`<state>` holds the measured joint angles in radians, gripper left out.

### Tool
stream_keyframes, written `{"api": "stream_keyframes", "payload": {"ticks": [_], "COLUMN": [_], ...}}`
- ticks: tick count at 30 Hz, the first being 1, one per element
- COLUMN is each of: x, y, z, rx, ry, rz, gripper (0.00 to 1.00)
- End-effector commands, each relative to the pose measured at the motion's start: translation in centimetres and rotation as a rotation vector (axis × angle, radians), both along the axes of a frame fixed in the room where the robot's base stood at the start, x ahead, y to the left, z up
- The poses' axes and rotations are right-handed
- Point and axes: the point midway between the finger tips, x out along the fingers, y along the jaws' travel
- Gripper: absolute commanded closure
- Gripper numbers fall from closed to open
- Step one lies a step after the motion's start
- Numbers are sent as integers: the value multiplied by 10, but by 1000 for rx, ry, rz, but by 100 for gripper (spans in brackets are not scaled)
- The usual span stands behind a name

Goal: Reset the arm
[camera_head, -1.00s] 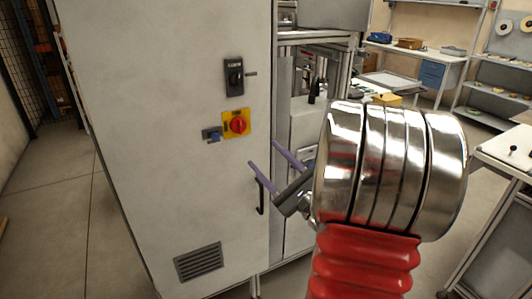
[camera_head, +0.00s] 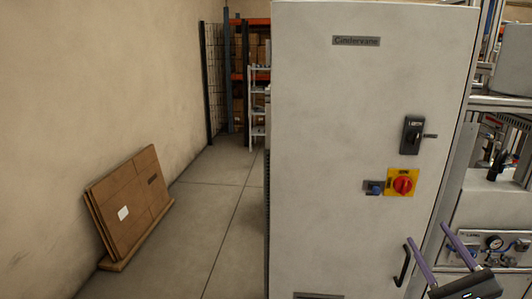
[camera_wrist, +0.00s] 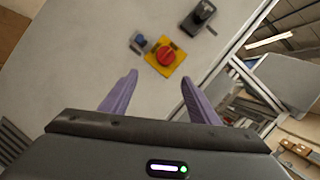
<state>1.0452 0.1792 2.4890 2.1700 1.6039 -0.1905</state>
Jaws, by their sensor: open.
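My gripper (camera_head: 436,252) is at the lower right of the head view, in front of the white cabinet (camera_head: 345,160). Its two purple fingers are apart, with nothing between them. They also show in the wrist view (camera_wrist: 151,92), pointing toward the cabinet front. A red rotary switch on a yellow plate (camera_head: 402,182) sits on the cabinet beyond the fingers, with a small blue knob (camera_head: 375,188) beside it. A dark switch (camera_head: 412,134) is above them. The rest of my arm is outside the head view.
A black handle (camera_head: 403,265) is on the cabinet door, close to the fingers in the head view. Flattened cardboard (camera_head: 130,205) leans on the left wall. The floor (camera_head: 207,220) between is clear. Machine framing with a gauge (camera_head: 494,242) stands at right.

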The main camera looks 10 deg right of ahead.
Motion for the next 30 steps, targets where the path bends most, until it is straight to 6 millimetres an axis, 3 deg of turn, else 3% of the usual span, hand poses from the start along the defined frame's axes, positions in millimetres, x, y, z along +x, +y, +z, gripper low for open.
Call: {"api": "stream_keyframes", "payload": {"ticks": [5,14,21,30], "x": [6,-5,-30,-78], "y": [28,106,170,219], "z": [-31,-82,-113,-144], "rx": [-7,-138,-346,-716], "ry": [124,389,580,785], "rz": [111,392,627,886], "gripper": [45,45,45,45]}}
